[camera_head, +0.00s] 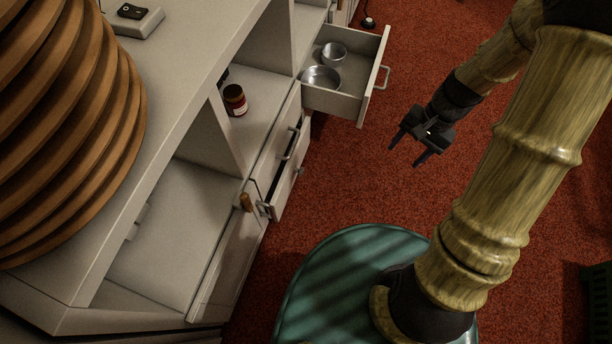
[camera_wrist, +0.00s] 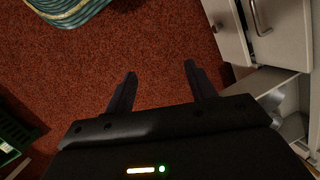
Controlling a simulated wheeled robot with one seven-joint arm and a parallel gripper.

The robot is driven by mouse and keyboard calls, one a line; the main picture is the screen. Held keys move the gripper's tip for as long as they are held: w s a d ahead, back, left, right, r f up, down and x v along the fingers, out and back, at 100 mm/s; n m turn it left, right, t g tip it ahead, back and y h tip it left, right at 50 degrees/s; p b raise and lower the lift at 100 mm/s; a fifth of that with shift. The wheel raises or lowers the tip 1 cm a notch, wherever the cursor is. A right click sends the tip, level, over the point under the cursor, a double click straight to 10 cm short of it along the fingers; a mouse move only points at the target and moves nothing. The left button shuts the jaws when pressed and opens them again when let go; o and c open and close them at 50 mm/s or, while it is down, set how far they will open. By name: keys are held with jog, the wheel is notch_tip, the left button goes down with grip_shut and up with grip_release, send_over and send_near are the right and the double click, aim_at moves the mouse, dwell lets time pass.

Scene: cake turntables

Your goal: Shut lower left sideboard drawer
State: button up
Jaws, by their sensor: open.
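The grey-white sideboard (camera_head: 190,100) runs diagonally across the head view. One of its drawers (camera_head: 347,103) stands far out at the upper right, with a bar handle and metal bowls inside. Nearer, a drawer front (camera_head: 291,178) with a bar handle stands out a little from the body. I cannot tell for certain which is the lower left drawer. My gripper (camera_head: 404,157) is open and empty over the red carpet, to the right of both and touching neither. In the wrist view its fingers (camera_wrist: 160,70) point toward carpet, with a handled drawer front (camera_wrist: 280,38) at the upper right.
A jar (camera_head: 235,99) stands in an open compartment, and a stack of wooden discs (camera_head: 60,120) stands on the sideboard top. Red carpet (camera_head: 340,195) is clear between the sideboard and my gripper. A green crate (camera_head: 598,300) is at the lower right.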

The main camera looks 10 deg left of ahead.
jog(key=w+a+f+m+t+y+b, duration=0.1)
jog(key=a+f+m+y+b, duration=0.2)
jog(key=f, duration=1)
jog(key=w+a+f+m+t+y+b, duration=0.1)
jog(key=w+a+f+m+y+b, duration=0.1)
jog(key=f+m+y, duration=0.5)
jog(key=w+a+f+m+t+y+b, duration=0.1)
jog(key=a+f+m+y+b, duration=0.3)
jog(key=f, duration=1.5)
jog(key=shift+w+a+f+m+t+y+b, duration=0.15)
jog(key=shift+w+f+m+t+y+b, duration=0.2)
jog(key=shift+w+y+b, duration=0.5)
jog(key=shift+s+r+h, duration=0.1)
jog(key=shift+h, duration=0.15)
jog(key=w+a+b, duration=0.1)
jog(key=a+b, duration=0.6)
jog(key=a, duration=1)
jog(key=shift+w+a, duration=0.15)
